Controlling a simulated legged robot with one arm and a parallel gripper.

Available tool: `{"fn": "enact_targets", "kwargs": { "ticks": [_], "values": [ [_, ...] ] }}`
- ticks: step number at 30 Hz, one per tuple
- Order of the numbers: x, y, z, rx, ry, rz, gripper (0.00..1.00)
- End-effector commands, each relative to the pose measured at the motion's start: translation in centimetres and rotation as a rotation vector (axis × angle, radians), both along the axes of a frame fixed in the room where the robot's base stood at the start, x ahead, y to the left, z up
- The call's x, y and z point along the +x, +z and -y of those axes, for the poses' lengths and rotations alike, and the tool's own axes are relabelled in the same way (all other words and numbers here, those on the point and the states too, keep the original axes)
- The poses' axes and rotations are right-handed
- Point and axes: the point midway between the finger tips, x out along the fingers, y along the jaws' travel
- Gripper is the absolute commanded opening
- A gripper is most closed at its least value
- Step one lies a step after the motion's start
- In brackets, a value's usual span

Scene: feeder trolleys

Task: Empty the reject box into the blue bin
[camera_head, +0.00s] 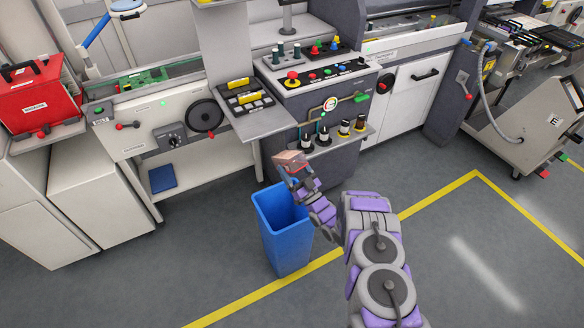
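The blue bin (287,248) stands on the floor in front of the machines, with its open top facing up. My gripper (299,177) is above the bin's far right rim, at the end of my purple and grey arm. A small box with a pinkish-brown face (289,159) is at its fingers and appears held, apparently the reject box. The box looks tilted. Its contents cannot be made out. The part of the bin's interior that shows is plain blue, and its bottom is hidden.
A control panel with a jutting shelf (262,121) and a ledge of several bottle-like parts (345,128) stand behind the box. A red case (38,95) is at left, and a tilted trolley (530,125) at right. Yellow lines (440,195) mark the open floor.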

Motion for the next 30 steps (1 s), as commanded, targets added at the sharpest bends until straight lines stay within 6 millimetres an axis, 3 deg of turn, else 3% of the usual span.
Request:
{"fn": "enact_targets", "kwargs": {
  "ticks": [6,11,17,30],
  "values": [
    [0.0,0.1,-0.1,-0.001,0.000,0.001,0.46],
    [0.0,1.7,-0.1,0.000,0.000,0.002,0.46],
    [-0.1,-0.2,-0.1,-0.002,0.001,-0.003,0.46],
    [0.0,0.0,-0.1,-0.001,0.000,-0.001,0.46]
  ]
}}
